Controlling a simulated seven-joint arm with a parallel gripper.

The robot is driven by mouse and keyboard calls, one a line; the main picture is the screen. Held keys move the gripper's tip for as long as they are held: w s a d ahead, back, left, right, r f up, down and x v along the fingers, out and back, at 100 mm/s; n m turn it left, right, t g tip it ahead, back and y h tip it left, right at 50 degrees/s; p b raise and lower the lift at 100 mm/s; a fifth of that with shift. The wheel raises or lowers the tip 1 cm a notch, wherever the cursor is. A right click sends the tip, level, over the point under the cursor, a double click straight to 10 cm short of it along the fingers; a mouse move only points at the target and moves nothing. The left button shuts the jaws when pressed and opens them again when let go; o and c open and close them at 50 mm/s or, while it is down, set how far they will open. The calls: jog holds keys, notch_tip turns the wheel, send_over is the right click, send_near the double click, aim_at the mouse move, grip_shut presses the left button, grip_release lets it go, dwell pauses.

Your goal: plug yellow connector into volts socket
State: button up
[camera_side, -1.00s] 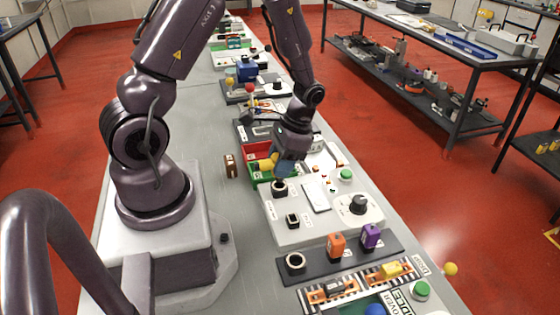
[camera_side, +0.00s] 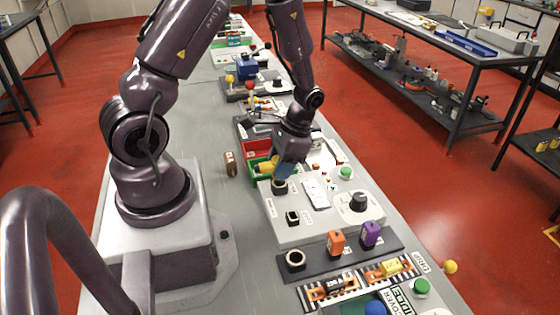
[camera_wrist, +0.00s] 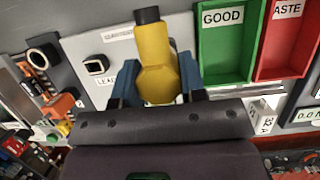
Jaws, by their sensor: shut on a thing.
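The yellow connector (camera_wrist: 156,62), with a dark tip, is held between the blue fingers of my gripper (camera_wrist: 158,88) in the wrist view. In the side view the yellow connector (camera_side: 264,167) shows beside my gripper (camera_side: 281,170), above the edge of the light test panel (camera_side: 290,236). A round dark socket (camera_side: 279,187) on that panel lies just below the fingers. A square dark socket (camera_side: 292,217) is nearer the camera; it also shows in the wrist view (camera_wrist: 97,65). I cannot read which socket is marked volts. The connector is apart from the square socket.
A green GOOD bin (camera_wrist: 227,72) and a red WASTE bin (camera_wrist: 285,76) stand beside the panel. A dark strip (camera_side: 318,257) with a round holder and orange and purple blocks lies nearer the camera. A brown block (camera_side: 230,163) stands on the bench left of the bins.

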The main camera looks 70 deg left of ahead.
jog(key=shift+f, duration=1.1)
jog(key=o, duration=1.1)
jog(key=v, duration=1.3)
jog(key=shift+w, duration=0.1)
jog(key=s+d+r+t, duration=0.4)
jog(key=d+r, duration=0.1)
jog(key=r, duration=0.3)
jog(key=s+d+r+t, duration=0.5)
jog(key=d+r, duration=0.1)
jog(key=r, duration=0.3)
jog(key=shift+s+d+t, duration=0.25)
jog(key=shift+s+t, duration=0.05)
